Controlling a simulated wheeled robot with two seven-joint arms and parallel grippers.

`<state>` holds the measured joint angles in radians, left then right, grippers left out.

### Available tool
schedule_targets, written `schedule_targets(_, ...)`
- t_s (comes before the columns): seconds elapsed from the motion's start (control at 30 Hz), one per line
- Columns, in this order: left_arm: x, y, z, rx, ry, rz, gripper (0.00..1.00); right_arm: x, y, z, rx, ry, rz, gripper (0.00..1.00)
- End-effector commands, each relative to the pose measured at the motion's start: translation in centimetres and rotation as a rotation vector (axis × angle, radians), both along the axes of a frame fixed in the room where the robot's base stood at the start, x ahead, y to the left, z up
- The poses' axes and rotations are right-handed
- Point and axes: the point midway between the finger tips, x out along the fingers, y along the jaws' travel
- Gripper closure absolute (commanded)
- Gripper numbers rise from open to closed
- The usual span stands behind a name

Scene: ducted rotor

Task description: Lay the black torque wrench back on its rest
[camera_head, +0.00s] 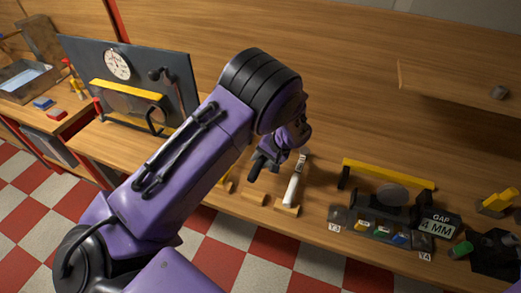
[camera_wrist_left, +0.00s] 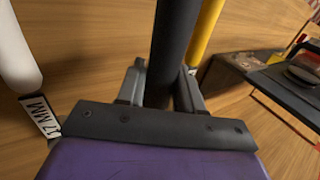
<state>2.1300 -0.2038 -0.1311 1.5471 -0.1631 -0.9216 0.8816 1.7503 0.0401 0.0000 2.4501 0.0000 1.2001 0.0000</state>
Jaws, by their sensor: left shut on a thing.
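The black torque wrench (camera_wrist_left: 172,45) is a dark round shaft between the fingers of my left gripper (camera_wrist_left: 160,80) in the left wrist view. The gripper is shut on it. In the head view my left gripper (camera_head: 270,155) is partly hidden by my own purple arm, and the wrench (camera_head: 256,168) shows as a short dark piece. It appears held above the bench, over a small wooden rest (camera_head: 254,198) with nothing seen lying on it. Whether the wrench touches any rest cannot be told. My right gripper is not in view.
A white wrench (camera_head: 292,188) with a label lies close on the right; it also shows in the left wrist view (camera_wrist_left: 16,50). A yellow tool (camera_wrist_left: 207,30) is close on the other side. A gauge fixture marked "GAP 4 MM" (camera_head: 438,225) stands farther right.

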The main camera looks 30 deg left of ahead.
Motion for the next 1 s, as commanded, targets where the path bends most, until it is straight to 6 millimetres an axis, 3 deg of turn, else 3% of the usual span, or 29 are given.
schedule_targets(0.37, -0.4, -0.1, 0.2, 0.004, -0.003, -0.005, 1.00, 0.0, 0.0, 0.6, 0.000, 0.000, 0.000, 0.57)
schedule_targets(0.73, -0.3, -0.2, -4.8, 0.002, -0.003, -0.003, 1.00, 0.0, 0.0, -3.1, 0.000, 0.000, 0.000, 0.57)
schedule_targets(1.0, -0.3, -0.2, -5.9, 0.002, -0.005, -0.003, 1.00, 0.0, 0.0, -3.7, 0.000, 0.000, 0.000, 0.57)
